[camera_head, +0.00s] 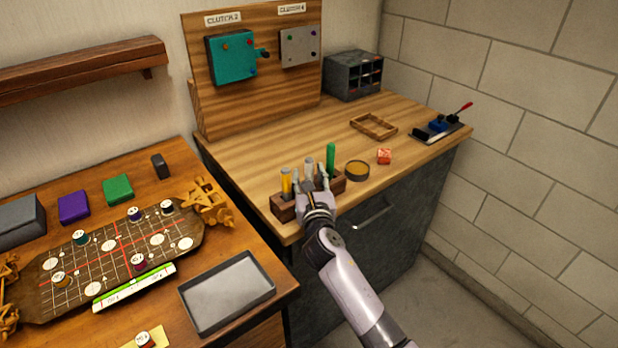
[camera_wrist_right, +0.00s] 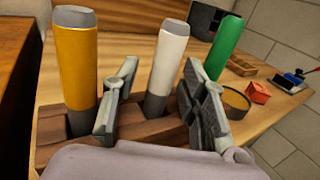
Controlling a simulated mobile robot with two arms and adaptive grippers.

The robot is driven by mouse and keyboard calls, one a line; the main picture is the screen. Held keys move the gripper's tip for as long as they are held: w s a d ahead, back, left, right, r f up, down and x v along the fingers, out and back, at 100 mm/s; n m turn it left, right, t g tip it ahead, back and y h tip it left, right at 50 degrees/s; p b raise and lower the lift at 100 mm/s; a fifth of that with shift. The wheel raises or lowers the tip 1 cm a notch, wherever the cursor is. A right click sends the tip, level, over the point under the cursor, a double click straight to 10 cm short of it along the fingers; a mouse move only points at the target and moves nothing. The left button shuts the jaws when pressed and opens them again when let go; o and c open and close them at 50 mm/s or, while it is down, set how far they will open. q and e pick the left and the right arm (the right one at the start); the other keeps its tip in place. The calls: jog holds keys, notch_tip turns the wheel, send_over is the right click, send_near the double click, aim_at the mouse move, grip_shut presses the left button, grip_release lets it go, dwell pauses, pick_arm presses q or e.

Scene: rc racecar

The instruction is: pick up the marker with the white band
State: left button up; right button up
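The marker with the white band (camera_wrist_right: 168,62) has a grey top and a grey lower part. It stands upright in a wooden holder (camera_wrist_right: 60,151), between an orange marker (camera_wrist_right: 77,62) and a green marker (camera_wrist_right: 223,48). The head view also shows the white-banded marker (camera_head: 309,166) and the holder (camera_head: 283,209) near the counter's front edge. My right gripper (camera_wrist_right: 158,88) is open, one finger on each side of the white-banded marker, with gaps visible. The right gripper (camera_head: 312,183) partly hides the holder in the head view. My left gripper is not in view.
A round dish (camera_head: 356,170) and a small red block (camera_head: 384,156) lie right of the holder. An empty wooden frame (camera_head: 373,126) lies farther back. A lower table with a game board (camera_head: 120,252) and a grey tray (camera_head: 227,291) is at the left.

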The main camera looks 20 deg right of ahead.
jog(key=shift+c, duration=0.5)
grip_shut()
jog(key=shift+r, duration=0.5)
notch_tip(320, 180, up, 19)
jog(key=p, duration=0.3)
